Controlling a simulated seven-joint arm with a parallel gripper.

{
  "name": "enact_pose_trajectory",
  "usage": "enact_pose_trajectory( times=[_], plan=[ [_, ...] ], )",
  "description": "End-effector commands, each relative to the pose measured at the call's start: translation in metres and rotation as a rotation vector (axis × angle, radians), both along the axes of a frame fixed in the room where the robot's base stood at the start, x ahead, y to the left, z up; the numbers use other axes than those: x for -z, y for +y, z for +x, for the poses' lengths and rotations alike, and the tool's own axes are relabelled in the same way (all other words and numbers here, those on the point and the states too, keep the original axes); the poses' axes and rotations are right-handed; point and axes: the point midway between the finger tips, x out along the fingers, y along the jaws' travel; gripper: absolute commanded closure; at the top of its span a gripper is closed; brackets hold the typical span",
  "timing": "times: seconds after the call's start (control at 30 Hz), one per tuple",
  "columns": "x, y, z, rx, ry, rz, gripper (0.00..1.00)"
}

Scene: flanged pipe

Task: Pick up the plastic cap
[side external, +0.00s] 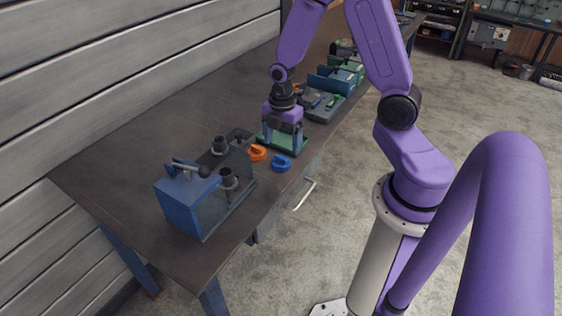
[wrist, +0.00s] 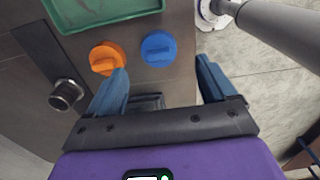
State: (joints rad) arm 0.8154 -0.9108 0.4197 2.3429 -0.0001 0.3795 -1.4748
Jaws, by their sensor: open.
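Two round plastic caps, each with a raised bar across the top, lie on the dark workbench. The orange cap (side external: 257,153) is on the left and the blue cap (side external: 281,163) is nearer the bench's front edge. In the wrist view the orange cap (wrist: 106,58) is beside the left fingertip, and the blue cap (wrist: 158,49) shows between and beyond the fingertips. My gripper (side external: 284,142) points down, open and empty, behind the caps in the side view; its fingers also show in the wrist view (wrist: 162,70). It appears apart from both caps.
A green tray (wrist: 75,22) lies beside the caps, partly hidden by my gripper in the side view. A blue fixture (side external: 185,200) with grey flanged pipe parts (side external: 228,180) stands at the near left. More trays and boxes (side external: 340,78) line the bench behind. The bench's left part is clear.

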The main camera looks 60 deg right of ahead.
Motion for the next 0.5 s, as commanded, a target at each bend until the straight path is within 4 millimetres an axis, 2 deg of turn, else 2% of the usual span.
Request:
enact_pose_trajectory(
  times=[0.23,0.5],
  plan=[
    [0.011,0.0,0.0,-0.001,0.001,0.0,0.16],
    [0.042,0.002,0.002,-0.001,0.003,0.0,0.16]
  ],
)
